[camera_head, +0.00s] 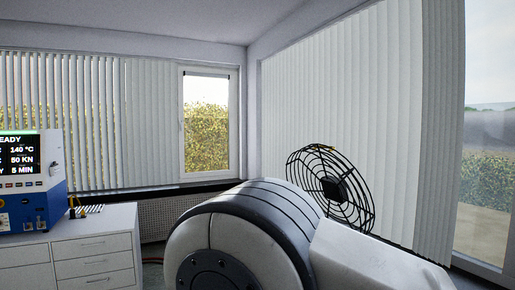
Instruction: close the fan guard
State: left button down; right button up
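The fan guard (333,188), a round black wire grille with a dark square hub, stands right of the picture's middle, seen at a slant. A small yellow mark shows at its top rim. Its lower part is hidden behind a large white and dark arm link of mine in the foreground. The fan body and any hinge or latch are hidden, so I cannot tell how far open the guard is. Neither of my grippers is in view.
A dark slatted item (88,210) lies on the cabinet. White blinds (345,90) and windows line the walls.

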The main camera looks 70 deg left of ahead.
aim_at(334, 188)
jog(key=u, duration=0.3)
jog(key=i, duration=1)
jog(key=u, duration=2.85)
